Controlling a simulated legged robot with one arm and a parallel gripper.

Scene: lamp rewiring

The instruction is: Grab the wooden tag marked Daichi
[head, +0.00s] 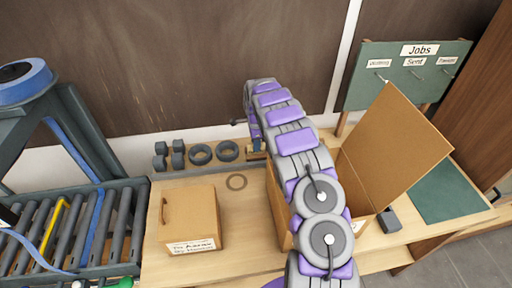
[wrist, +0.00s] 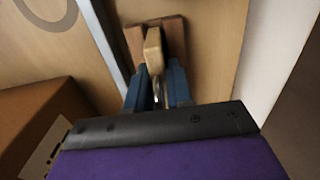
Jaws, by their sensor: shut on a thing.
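In the wrist view my gripper (wrist: 157,78) has its two blue fingers close together. They are shut on a pale wooden piece (wrist: 153,48), which looks like a tag; no name can be read on it. Darker brown wooden pieces (wrist: 175,38) lie right behind and beside it, and I cannot tell whether they touch it. In the head view my purple and grey arm hides most of the gripper. A small bit of wood (head: 256,155) shows beside the arm on the bench, close to the wall.
A closed cardboard box (head: 190,220) stands left on the wooden bench (head: 245,255). An open box with a raised flap (head: 392,150) is right of my arm. Grey rings (head: 200,154) and rollers lie at the back. A green Jobs board (head: 405,75) stands back right.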

